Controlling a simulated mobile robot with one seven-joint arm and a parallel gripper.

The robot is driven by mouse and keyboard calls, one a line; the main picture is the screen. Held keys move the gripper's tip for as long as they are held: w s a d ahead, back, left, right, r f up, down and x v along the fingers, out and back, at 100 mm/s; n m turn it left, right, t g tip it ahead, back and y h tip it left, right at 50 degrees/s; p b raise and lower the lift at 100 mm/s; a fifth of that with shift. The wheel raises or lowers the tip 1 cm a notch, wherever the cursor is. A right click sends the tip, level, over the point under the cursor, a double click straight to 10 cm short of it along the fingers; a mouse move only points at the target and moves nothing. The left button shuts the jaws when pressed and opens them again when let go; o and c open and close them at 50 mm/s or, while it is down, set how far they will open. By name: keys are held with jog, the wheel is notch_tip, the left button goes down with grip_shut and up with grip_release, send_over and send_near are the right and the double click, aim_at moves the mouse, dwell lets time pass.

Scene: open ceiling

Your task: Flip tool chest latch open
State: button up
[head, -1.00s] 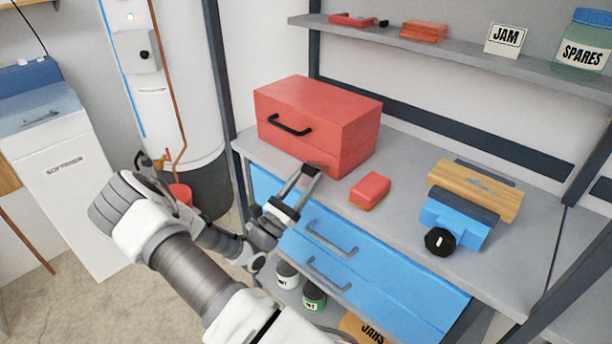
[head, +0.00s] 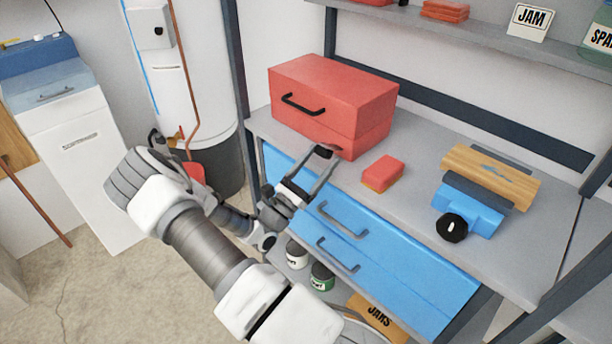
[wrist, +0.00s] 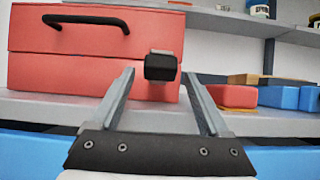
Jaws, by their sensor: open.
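The red tool chest (head: 345,88) stands on the grey workbench with a black handle (head: 302,105) on its front. It fills the upper left of the wrist view (wrist: 60,68). Its dark latch (wrist: 161,67) is on the front near the right end, across the seam between lid and body, and hangs down shut. My gripper (head: 322,168) is in front of the chest's lower right front. In the wrist view its two fingers (wrist: 158,88) are spread, with the latch beyond and between their tips. The fingers appear apart from the latch, and nothing is held.
A small red and orange block (head: 383,174) lies right of the chest. A blue vise (head: 470,210) with a wooden board (head: 490,175) is farther right. Blue drawers (head: 370,250) with grey handles are below the bench edge. A shelf (head: 450,30) runs above.

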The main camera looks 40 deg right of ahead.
jog(key=v, duration=1.7)
jog(key=s+a+r+m+g+y+p, duration=0.1)
jog(key=s+r+m+g+y+p, duration=0.1)
jog(key=s+r+m+g+y, duration=0.35)
jog(key=s+a+r+m+g+y+p, duration=0.2)
jog(key=s+r+m+g+y, duration=0.1)
jog(key=r+m+y, duration=0.55)
jog(key=s+a+r+m+t+y+p, duration=0.2)
jog(key=a+r+t+y, duration=0.3)
jog(key=r, duration=0.5)
jog(key=s+a+r+m+t+y+p, duration=0.3)
jog(key=a+r+t, duration=0.4)
jog(key=r, duration=0.3)
jog(key=shift+s+a+y+p, duration=0.3)
jog(key=shift+s+y, duration=0.15)
jog(key=shift+y, duration=0.55)
